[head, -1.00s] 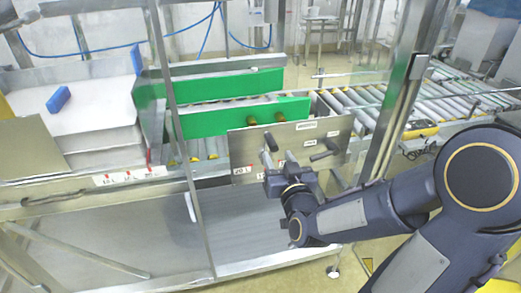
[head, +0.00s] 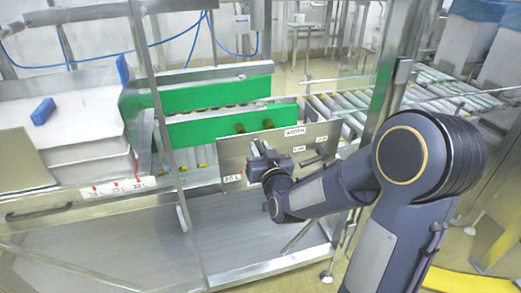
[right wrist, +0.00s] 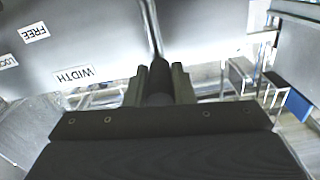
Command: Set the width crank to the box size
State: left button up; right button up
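The width crank's dark handle (right wrist: 159,78) shows in the right wrist view between the two fingers of my right gripper (right wrist: 160,88), which appear to press on it from both sides. In the head view my right gripper (head: 258,165) is at the left part of the metal panel (head: 235,153), covering most of the crank. The panel carries a WIDTH label (head: 294,132) and a size label (head: 232,178) reading about 30 L. A dark lever (head: 318,157) sticks out at the panel's right. My left gripper is not in view.
Two green guide plates (head: 215,95) stand behind the panel. A roller conveyor (head: 440,85) runs back right. A blue block (head: 43,111) lies on the white stack at left, above a strip of size labels (head: 112,187). A metal post (head: 392,90) stands right of the panel.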

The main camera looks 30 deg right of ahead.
grip_shut()
jog(key=d+f+m+b, duration=0.1)
jog(key=d+m+b, duration=0.1)
jog(key=b, duration=0.4)
jog(key=s+d+f+m+b, duration=0.1)
jog(key=d+m+b, duration=0.1)
jog(key=m+b, duration=0.2)
jog(key=d+f+m+b, duration=0.1)
jog(key=d+m+b, duration=0.1)
jog(key=b, duration=0.5)
jog(key=shift+s+d+f+m+b, duration=0.2)
jog(key=shift+s+f+m+b, duration=0.1)
jog(key=shift+m, duration=0.3)
jog(key=shift+d+f+m+b, duration=0.1)
jog(key=shift+d+m+b, duration=0.05)
jog(key=shift+m+b, duration=0.15)
jog(key=shift+s+d+f+b, duration=0.1)
jog(key=shift+d+f+b, duration=0.25)
jog(key=shift+b, duration=0.4)
jog(key=shift+r, duration=0.1)
jog(key=o, duration=0.5)
grip_release()
